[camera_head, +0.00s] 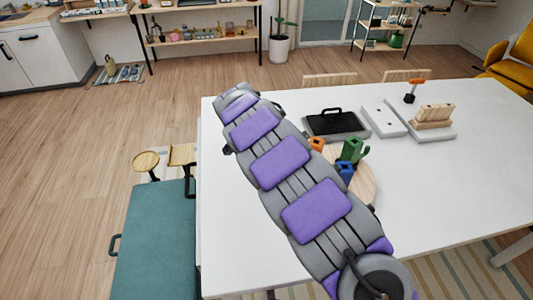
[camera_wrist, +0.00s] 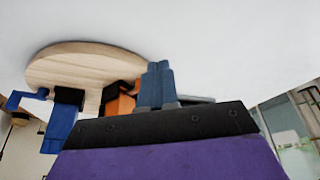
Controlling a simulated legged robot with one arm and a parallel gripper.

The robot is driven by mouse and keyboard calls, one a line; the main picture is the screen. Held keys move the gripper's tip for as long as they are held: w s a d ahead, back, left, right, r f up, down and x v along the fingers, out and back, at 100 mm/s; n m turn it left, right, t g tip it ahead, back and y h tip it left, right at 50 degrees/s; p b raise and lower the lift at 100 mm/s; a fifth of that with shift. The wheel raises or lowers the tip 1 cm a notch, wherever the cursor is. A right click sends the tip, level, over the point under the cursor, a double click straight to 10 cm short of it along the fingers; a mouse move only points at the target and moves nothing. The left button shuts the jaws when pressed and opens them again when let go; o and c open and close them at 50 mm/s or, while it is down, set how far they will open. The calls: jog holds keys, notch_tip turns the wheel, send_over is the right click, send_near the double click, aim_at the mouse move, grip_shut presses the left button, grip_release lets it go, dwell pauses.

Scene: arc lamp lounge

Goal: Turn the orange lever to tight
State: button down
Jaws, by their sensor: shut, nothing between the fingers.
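In the head view my arm hides the gripper.
A round wooden board (camera_head: 366,190) holds a green cactus-shaped piece (camera_head: 352,150), a blue piece (camera_head: 345,170) and an orange piece (camera_head: 316,144). Behind it are a black-handled case (camera_head: 335,123), a pale plate (camera_head: 384,121) and a wooden rack (camera_head: 433,115). The table's right front is clear.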

notch_tip(320, 180, up, 8)
jog(key=s+d+p, duration=0.1)
jog(key=p, duration=0.1)
jog(key=a, duration=0.5)
jog(key=s+d+r, duration=0.2)
jog(key=d+r, duration=0.1)
jog(key=d, duration=0.3)
jog(key=s+d+r, duration=0.1)
jog(key=d+r, duration=0.1)
jog(key=d, duration=0.5)
jog(key=s+d+r+n+g, duration=0.1)
jog(key=s+d+r, duration=0.2)
jog(key=s+d, duration=0.45)
jog(key=s+d+r+n+g, duration=0.1)
jog(key=s+d+r+g, duration=0.1)
jog(key=s+d, duration=0.6)
jog(key=s+f+n+g+y, duration=0.1)
jog(key=s+f+n, duration=0.1)
jog(key=s, duration=1.1)
jog(key=s+a+f+n+y, duration=0.1)
jog(key=s+n, duration=0.4)
jog(key=s, duration=0.7)
notch_tip(320, 180, down, 2)
jog(key=shift+s+a+f+g+y, duration=0.2)
jog(key=shift+s+a+g+y, duration=0.15)
jog(key=shift+y, duration=0.25)
